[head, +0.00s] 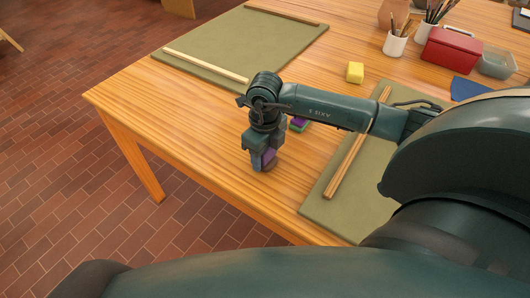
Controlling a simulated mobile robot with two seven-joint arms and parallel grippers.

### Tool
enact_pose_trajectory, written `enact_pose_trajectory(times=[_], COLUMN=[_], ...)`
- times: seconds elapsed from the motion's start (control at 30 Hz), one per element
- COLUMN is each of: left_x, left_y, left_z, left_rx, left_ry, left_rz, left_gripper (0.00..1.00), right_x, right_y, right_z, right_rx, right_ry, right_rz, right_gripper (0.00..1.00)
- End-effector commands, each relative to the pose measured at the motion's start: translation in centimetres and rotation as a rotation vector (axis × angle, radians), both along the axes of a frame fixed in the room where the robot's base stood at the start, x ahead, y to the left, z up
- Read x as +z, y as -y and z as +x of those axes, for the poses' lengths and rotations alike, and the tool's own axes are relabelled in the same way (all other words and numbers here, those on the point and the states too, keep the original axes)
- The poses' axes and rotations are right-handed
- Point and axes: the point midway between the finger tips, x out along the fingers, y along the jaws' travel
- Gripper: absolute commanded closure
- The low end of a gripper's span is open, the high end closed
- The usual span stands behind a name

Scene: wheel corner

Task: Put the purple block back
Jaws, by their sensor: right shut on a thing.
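A purple block (268,158) is between the fingers of my right gripper (262,160), which points down over the wooden table (215,125). The gripper is shut on the block and hides part of it. I cannot tell whether the block touches the table. Just behind the gripper, partly hidden by my right arm, a small green and purple item (299,125) sits on the table. I cannot tell whether it is one block or two. My left gripper is not in view.
A yellow block (355,72) stands farther back. Green mats with wooden strips lie at the back left (245,40) and right (340,212). Pencil cups (395,44), a red box (450,50) and a grey container (496,63) are at the back right. Table is bare left of the gripper.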

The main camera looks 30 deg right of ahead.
Motion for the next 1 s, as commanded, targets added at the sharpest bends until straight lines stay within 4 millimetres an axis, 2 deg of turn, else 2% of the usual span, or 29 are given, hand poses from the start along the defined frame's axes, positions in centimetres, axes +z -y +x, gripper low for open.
enact_pose_trajectory(times=[0.17, 0.2, 0.43, 0.77, 0.87, 1.0], left_x=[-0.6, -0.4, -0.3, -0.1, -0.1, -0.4], left_y=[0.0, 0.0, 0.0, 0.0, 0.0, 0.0], left_z=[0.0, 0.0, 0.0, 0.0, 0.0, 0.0], left_rx=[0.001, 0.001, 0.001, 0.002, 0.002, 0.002], left_ry=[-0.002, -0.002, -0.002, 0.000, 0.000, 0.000], left_rz=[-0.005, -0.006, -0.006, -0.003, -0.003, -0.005], left_gripper=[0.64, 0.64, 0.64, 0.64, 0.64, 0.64], right_x=[-0.6, -0.4, -0.4, -0.1, 1.3, 4.2], right_y=[0.0, 0.0, 0.0, 0.0, 0.1, 0.2], right_z=[0.0, 0.0, 0.0, 0.0, 0.2, -0.1], right_rx=[-0.001, -0.001, -0.001, -0.001, -0.002, 0.000], right_ry=[0.001, 0.001, 0.000, 0.001, 0.005, 0.007], right_rz=[0.000, 0.000, 0.000, 0.000, 0.000, -0.002], right_gripper=[0.68, 0.46, 0.28, 0.28, 0.28, 0.28])
